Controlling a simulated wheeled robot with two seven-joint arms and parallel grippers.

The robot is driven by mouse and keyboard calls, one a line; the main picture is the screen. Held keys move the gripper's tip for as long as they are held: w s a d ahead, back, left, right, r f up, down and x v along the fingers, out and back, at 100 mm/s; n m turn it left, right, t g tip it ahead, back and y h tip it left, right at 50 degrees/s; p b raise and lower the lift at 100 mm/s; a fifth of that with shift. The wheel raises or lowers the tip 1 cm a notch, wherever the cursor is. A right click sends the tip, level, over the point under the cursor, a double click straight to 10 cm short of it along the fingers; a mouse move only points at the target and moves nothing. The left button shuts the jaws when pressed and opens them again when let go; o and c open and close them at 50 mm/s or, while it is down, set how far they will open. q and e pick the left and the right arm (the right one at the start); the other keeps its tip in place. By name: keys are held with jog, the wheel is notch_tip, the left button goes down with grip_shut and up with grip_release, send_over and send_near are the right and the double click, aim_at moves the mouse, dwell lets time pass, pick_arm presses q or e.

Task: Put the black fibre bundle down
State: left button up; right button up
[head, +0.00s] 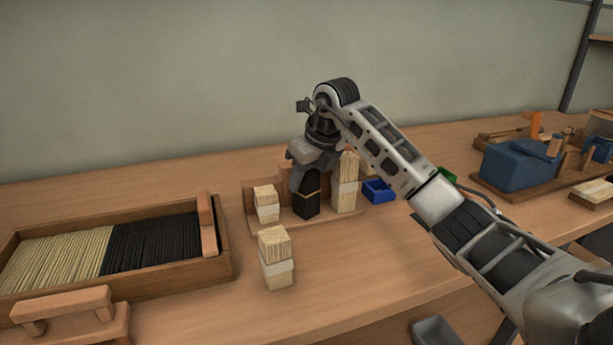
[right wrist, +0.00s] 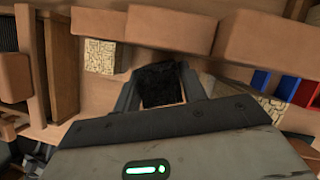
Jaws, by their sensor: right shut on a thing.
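The black fibre bundle (head: 306,206) is upright in the wooden stand (head: 250,208), between two pale bundles. My right gripper (head: 306,184) comes down on it from above and is shut on it. In the right wrist view the dark top of the black bundle (right wrist: 160,85) shows between the two fingers (right wrist: 160,92). A pale bundle (head: 265,203) stands to its left and a taller pale bundle (head: 345,183) to its right. The bundle's foot looks at the stand's base, but I cannot tell whether it bears on it. My left gripper is not in view.
Another pale bundle (head: 275,257) stands on the table in front of the stand. A wooden tray (head: 226,265) of pale and black fibres is at the left. A blue bin (head: 379,191) is right of the stand, and a blue machine (head: 520,165) is farther right.

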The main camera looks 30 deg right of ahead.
jog(key=o, duration=0.7)
jog(key=shift+f, duration=0.1)
jog(key=shift+o, duration=0.2)
jog(key=shift+s+r, duration=0.1)
jog(key=shift+r, duration=0.4)
pick_arm(q)
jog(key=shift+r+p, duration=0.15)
jog(key=shift+p, duration=0.5)
pick_arm(e)
jog(key=v, duration=1.1)
jog(key=shift+r, duration=0.15)
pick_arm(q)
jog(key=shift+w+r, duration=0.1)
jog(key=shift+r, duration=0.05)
